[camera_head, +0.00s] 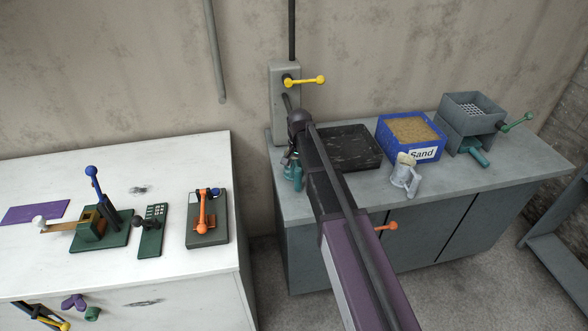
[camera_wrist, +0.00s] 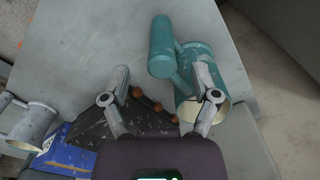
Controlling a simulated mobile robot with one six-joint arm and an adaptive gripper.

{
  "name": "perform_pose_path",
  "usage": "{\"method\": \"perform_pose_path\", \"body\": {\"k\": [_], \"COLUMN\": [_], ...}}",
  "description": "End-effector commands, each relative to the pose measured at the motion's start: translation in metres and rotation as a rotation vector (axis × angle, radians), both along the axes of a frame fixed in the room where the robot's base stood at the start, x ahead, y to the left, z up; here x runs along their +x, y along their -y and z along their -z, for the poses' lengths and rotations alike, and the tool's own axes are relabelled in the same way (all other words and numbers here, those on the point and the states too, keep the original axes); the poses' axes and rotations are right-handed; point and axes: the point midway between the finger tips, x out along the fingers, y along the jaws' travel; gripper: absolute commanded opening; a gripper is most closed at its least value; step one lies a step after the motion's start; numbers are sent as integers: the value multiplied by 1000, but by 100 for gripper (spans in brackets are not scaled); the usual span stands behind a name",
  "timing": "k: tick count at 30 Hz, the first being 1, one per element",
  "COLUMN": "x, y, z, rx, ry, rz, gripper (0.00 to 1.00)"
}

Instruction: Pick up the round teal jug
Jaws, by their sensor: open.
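The teal jug (camera_wrist: 205,72) lies in the upper middle of the wrist view, its cream-lined mouth towards the bottom and its thick teal handle (camera_wrist: 160,48) to the left. In the head view the jug (camera_head: 291,174) shows as a small teal shape at the left end of the grey counter, partly hidden by my arm. My gripper (camera_wrist: 163,72) is open. In the wrist view its left finger is left of the handle and its right finger overlaps the jug's body. The handle shows between them; I cannot tell whether anything touches.
A grey post with a yellow lever (camera_head: 306,81) stands behind. A white bench (camera_head: 120,180) with tools is at left.

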Motion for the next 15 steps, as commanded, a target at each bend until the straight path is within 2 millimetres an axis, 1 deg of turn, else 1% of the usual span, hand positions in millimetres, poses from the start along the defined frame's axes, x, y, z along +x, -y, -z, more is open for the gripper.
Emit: {"method": "perform_pose_path", "body": {"k": [1, 6, 12, 15], "x": [0, 1, 1, 1], "y": [-1, -2, -1, -1], "z": [8, 22, 34, 38], "rx": [0, 0, 0, 0], "ry": [0, 0, 0, 0], "rz": [0, 0, 0, 0], "gripper": [78, 78, 78, 78]}}
